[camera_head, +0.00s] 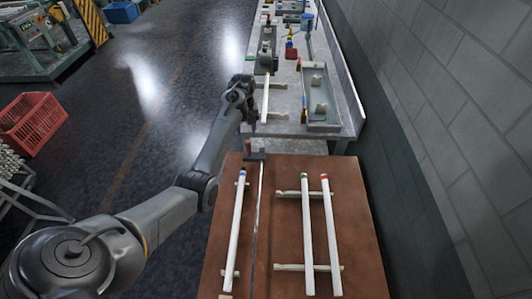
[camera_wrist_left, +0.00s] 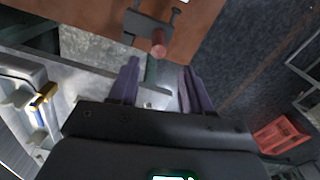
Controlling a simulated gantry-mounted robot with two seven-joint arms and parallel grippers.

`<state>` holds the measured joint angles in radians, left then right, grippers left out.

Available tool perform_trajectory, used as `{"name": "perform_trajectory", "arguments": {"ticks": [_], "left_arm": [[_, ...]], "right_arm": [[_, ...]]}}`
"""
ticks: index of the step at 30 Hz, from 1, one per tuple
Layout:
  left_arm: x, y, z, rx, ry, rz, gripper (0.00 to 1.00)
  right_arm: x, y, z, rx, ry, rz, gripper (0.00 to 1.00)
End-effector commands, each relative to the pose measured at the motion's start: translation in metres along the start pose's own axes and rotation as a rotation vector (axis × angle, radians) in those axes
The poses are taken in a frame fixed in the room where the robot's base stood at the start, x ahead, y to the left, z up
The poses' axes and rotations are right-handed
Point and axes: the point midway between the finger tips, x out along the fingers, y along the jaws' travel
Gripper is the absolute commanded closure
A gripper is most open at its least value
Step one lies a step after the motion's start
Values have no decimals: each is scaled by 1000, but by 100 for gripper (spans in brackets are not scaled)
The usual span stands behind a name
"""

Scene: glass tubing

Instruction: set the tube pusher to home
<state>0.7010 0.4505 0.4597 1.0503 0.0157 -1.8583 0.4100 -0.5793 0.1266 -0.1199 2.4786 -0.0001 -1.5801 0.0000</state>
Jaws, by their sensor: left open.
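The tube pusher (camera_head: 255,156) is a dark block with a reddish-brown knob, at the far end of a thin metal rail (camera_head: 259,215) on the brown table. In the left wrist view the pusher's round reddish knob (camera_wrist_left: 158,50) shows on a dark bracket, just beyond the fingertips. My left gripper (camera_head: 252,122) is above the gap between the brown table and the grey bench, beyond the knob in the head view. Its two purple-grey fingers (camera_wrist_left: 160,82) are apart with nothing clearly held between them. My right gripper is not in view.
The brown table (camera_head: 285,240) bears white tubes: one blue-ended (camera_head: 237,220) left of the rail, one green-ended (camera_head: 307,235) and one red-ended (camera_head: 331,235) to the right, on supports. A grey bench (camera_head: 285,128) with trays stands behind. A red crate (camera_head: 30,122) is far left.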

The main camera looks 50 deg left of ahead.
Motion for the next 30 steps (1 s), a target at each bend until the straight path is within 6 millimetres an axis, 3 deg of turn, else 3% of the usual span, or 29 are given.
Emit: {"name": "perform_trajectory", "arguments": {"ticks": [5,21,30], "left_arm": [[14,0,-1,-10,-11,5,52],[93,0,0,-8,-9,4,52],[106,0,0,-8,-7,5,52]], "right_arm": [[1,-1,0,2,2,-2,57],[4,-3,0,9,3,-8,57],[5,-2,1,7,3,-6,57]]}}
